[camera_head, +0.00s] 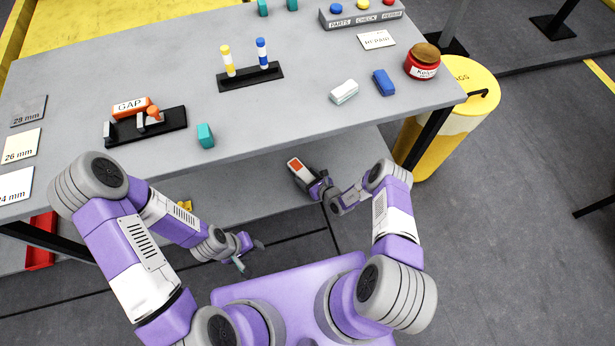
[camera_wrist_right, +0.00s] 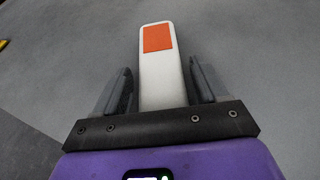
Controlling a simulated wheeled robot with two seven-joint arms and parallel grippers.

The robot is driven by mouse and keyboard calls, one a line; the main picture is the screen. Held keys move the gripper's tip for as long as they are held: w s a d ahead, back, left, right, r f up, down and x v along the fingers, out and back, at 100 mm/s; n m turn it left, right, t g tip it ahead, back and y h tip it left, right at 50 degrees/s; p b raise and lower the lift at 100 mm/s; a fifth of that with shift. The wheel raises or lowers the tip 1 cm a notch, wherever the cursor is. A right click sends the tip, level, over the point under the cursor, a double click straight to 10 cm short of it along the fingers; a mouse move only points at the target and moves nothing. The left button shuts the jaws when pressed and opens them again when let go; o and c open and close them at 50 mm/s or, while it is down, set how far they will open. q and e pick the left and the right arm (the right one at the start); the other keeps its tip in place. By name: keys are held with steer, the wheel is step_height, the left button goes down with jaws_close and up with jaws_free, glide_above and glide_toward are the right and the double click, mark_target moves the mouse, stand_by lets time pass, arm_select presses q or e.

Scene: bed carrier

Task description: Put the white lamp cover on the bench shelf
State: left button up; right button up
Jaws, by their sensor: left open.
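The white lamp cover (camera_head: 294,163), a long white piece with an orange patch, is at the lower bench shelf (camera_head: 265,185) in the head view. My right gripper (camera_head: 308,180) is at its near end. In the right wrist view the cover (camera_wrist_right: 160,75) lies between the two fingers of my right gripper (camera_wrist_right: 160,85), with narrow gaps showing beside it, so the fingers look open around it. Whether the cover rests fully on the shelf is hard to tell. My left gripper (camera_head: 250,254) is open and empty, low in front of the bench.
The bench top (camera_head: 190,70) above the shelf holds a black gauge stand (camera_head: 170,121), a white block (camera_head: 343,92), a blue block (camera_head: 383,82) and a red jar (camera_head: 422,65). A yellow bin (camera_head: 465,75) stands at the right. Grey floor is free at the right.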

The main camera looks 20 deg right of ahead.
steer(key=shift+o, duration=0.7)
